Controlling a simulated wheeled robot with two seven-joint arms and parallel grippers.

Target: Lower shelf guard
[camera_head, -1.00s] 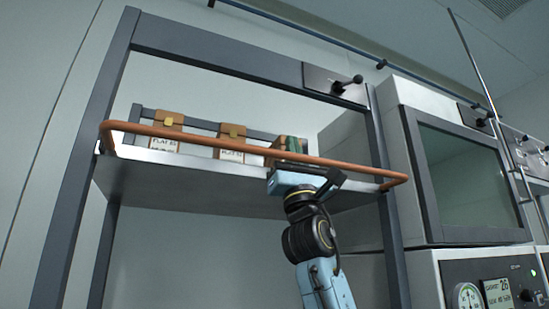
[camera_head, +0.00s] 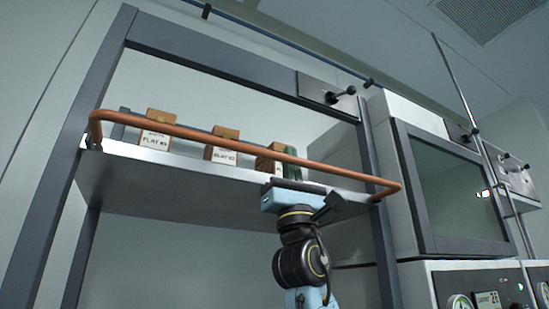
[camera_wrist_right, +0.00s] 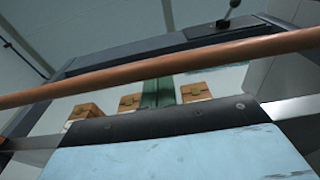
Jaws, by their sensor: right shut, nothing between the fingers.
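The shelf guard is a copper-coloured rail (camera_head: 240,140) with bent ends, spanning the front of the metal shelf (camera_head: 180,189). It stands a little above the shelf's front edge and slopes down to the right in the picture. In the right wrist view the rail (camera_wrist_right: 160,70) crosses the whole picture, in front of the shelf's boxes. My right gripper (camera_head: 297,186) is shut and empty, just below the rail at its right half, by the shelf's front edge. Whether it touches the rail or shelf is unclear. My left gripper is not in view.
Boxes with brown tops (camera_head: 157,129) and a green item (camera_head: 292,165) stand on the shelf behind the rail. Dark posts (camera_head: 373,165) frame the shelf. A plate with a black lever (camera_head: 330,95) sits on the top beam. A cabinet with a dark door (camera_head: 450,190) stands right.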

